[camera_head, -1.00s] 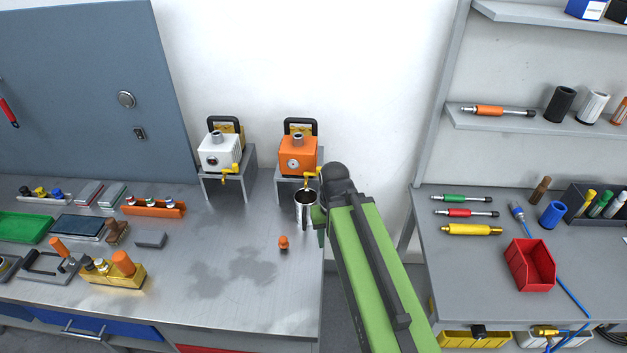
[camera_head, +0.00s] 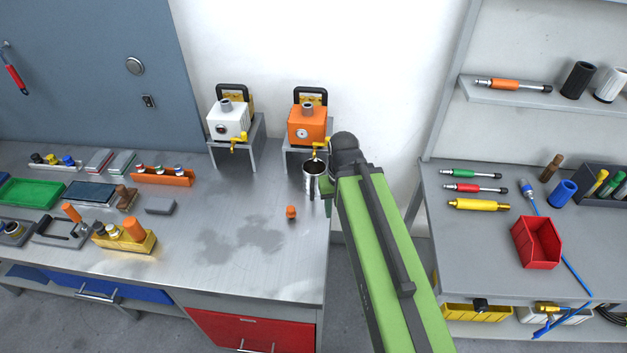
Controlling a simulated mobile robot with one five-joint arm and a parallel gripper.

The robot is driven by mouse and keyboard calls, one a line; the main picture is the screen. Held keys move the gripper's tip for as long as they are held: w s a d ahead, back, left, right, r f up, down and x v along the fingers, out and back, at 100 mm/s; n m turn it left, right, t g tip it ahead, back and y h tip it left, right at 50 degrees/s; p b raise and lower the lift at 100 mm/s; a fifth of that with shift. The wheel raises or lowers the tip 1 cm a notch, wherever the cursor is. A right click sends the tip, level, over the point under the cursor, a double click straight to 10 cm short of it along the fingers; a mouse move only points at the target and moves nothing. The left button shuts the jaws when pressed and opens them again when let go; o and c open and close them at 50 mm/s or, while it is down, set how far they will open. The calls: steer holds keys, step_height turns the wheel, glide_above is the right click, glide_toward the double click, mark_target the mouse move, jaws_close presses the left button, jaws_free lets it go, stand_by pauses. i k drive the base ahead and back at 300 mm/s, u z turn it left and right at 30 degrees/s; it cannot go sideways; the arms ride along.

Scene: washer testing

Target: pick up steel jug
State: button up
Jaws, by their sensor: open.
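The steel jug (camera_head: 313,181) is a shiny, open-topped cylinder. It stands upright on the metal bench (camera_head: 200,270), near its right edge, in front of and below the yellow tap of the orange tank. My gripper (camera_head: 327,188) is at the jug's right side, at the end of my green arm. It is open, and its fingers are mostly hidden behind the arm and wrist. I cannot tell whether it touches the jug.
The orange tank (camera_head: 307,126) and white tank (camera_head: 228,122) stand on raised metal stands behind the jug. A small orange object (camera_head: 291,212) lies just in front of it. A second bench with a red bin (camera_head: 537,243) is at the right, across a gap.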

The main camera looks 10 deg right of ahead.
mark_target(312, 169)
steer(key=u, duration=0.4)
steer(key=k, duration=0.4)
steer(key=u, duration=0.6)
steer(key=k, duration=1.05)
steer(key=u, duration=1.3)
steer(key=i, duration=1.1)
steer(key=z, duration=0.3)
steer(key=i, duration=1.25)
steer(key=z, duration=0.85)
steer(key=i, duration=0.45)
steer(key=z, duration=0.35)
steer(key=k, duration=0.85)
steer(key=z, duration=0.15)
steer(key=i, duration=0.9)
steer(key=u, duration=0.05)
